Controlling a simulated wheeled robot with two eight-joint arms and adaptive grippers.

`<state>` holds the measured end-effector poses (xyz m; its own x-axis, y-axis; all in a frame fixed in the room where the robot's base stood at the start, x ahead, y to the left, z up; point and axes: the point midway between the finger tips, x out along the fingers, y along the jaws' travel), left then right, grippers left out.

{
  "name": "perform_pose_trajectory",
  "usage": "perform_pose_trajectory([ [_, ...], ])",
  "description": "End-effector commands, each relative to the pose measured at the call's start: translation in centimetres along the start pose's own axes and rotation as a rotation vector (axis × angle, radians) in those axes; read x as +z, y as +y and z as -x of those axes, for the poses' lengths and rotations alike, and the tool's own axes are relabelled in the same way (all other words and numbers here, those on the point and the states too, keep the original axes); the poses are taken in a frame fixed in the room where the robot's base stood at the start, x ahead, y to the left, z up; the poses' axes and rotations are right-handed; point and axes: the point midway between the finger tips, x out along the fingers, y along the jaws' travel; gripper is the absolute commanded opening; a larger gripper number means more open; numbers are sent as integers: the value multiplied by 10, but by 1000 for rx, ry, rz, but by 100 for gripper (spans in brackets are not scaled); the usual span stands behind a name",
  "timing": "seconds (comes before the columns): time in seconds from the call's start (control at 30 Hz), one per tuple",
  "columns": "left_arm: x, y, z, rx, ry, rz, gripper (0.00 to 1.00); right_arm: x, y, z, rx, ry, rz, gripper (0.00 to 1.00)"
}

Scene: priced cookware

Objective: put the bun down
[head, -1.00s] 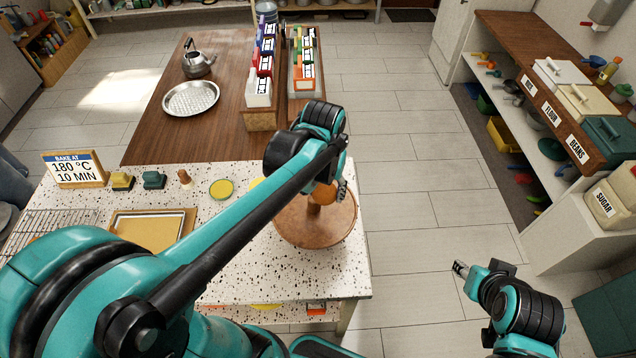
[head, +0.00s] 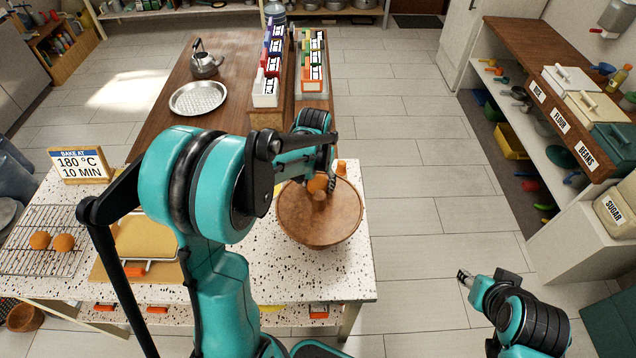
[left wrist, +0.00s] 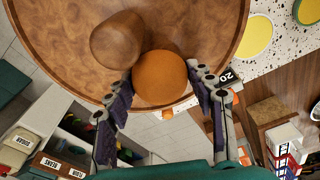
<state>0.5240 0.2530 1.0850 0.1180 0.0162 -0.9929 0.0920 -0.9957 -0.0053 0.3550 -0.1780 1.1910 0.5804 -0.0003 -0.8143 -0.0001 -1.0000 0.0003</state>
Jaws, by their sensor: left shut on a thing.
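My left gripper (head: 326,184) is shut on a round orange-brown bun (head: 317,183). In the left wrist view the bun (left wrist: 160,78) sits between the two fingertips. I cannot tell whether the bun touches the board. My right gripper (head: 464,277) is at the lower right, away from the counter; its fingers are too small to judge.
Two buns (head: 52,241) lie on a wire rack (head: 22,262) at the left. A yellow-topped tray (head: 145,238) is partly behind my left arm. A baking sign (head: 79,166) stands at the counter's back left. A small orange object (head: 341,167) is just behind the board.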

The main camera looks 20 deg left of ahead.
Motion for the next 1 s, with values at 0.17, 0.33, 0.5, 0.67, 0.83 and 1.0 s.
perform_pose_trajectory([
  [0.17,1,0,0,1,-1,0,26,0,0,0,0,0,0,40],
  [0.33,1,0,0,1,-1,0,75,0,0,0,0,0,0,40],
  [0.5,1,0,0,1,-1,0,75,0,0,0,0,0,0,40],
  [0.67,0,0,2,1,-1,0,75,0,0,1,0,0,0,40],
  [0.83,1,0,24,1,-1,0,75,-3,0,4,0,0,0,40],
  [1.0,1,0,62,1,-1,0,75,-7,0,9,0,0,0,40],
])
